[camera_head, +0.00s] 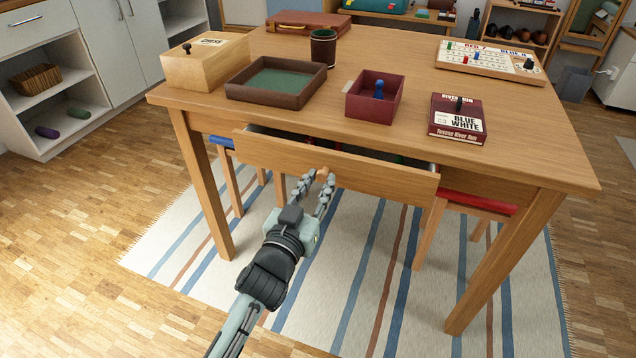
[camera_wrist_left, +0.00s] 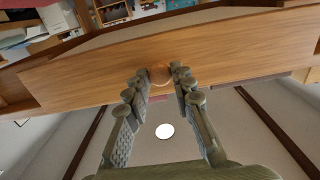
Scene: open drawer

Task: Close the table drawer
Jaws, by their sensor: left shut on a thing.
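The wooden table (camera_head: 520,165) stands in the middle of the head view. Its drawer (camera_head: 385,178) is pulled partly open toward me, with a dark gap behind its front panel. My left gripper (camera_head: 323,179) is at the middle of the drawer front, its fingers on either side of the round wooden knob. The left wrist view shows the knob (camera_wrist_left: 160,74) between the fingertips of the left gripper (camera_wrist_left: 161,82). My right gripper is in neither view.
On the tabletop are a chess box (camera_head: 205,65), a dark tray (camera_head: 240,92), a cup (camera_head: 323,50), a red box (camera_head: 360,104) with a blue pawn, and a game box (camera_head: 458,133). A red-topped stool (camera_head: 478,203) stands under the table at the right. A striped rug (camera_head: 330,290) lies below.

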